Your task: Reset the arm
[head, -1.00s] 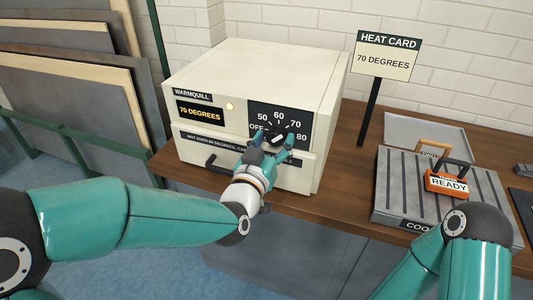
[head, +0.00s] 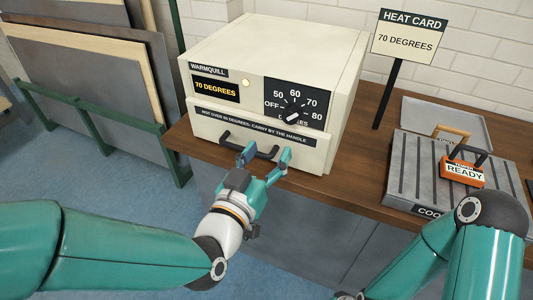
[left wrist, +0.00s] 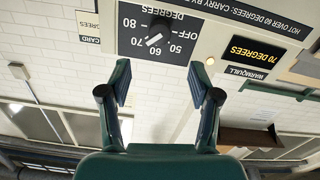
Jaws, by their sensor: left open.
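My left gripper (head: 264,160) is open and empty. In the head view it appears just below the dial, in front of the handle (head: 248,145) of the cream Warmquill oven (head: 270,60). In the left wrist view, its two fingers (left wrist: 160,82) are spread, with the dial knob (left wrist: 160,32) seen upside down beyond them and clear of them. The knob also shows uncovered in the head view (head: 292,118). The oven's display (head: 216,88) reads 70 DEGREES. My right arm shows at the lower right; its gripper is out of view.
A heat card sign (head: 408,40) reading 70 DEGREES stands right of the oven. A ribbed grey cooling block (head: 410,170) carries an orange READY tag (head: 462,172) with a dark handle. A wooden-handled item lies behind it. Boards lean in a green rack (head: 95,130) at left.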

